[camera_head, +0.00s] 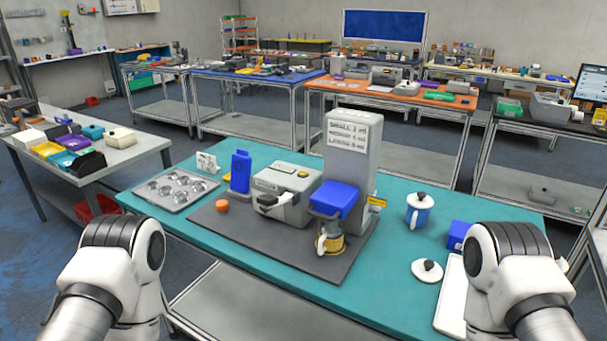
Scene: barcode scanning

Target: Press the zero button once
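A grey box-shaped device (268,184) with a dark-and-white handle at its front stands on a dark mat (300,262) on the teal table. A small yellow tag (376,203) is on the machine's right side. I cannot make out which part is a zero button. A yellow-and-glass jug with a white handle (331,241) stands under the blue block. Both my arms show at the lower corners, but neither gripper is in view.
A metal tray with round cups (176,187), a blue upright holder (240,172) and an orange cylinder (222,206) are at left. A blue-and-white lidded mug (419,211), a loose white lid (427,270), a blue box (458,235) and a white tray (451,297) are at right.

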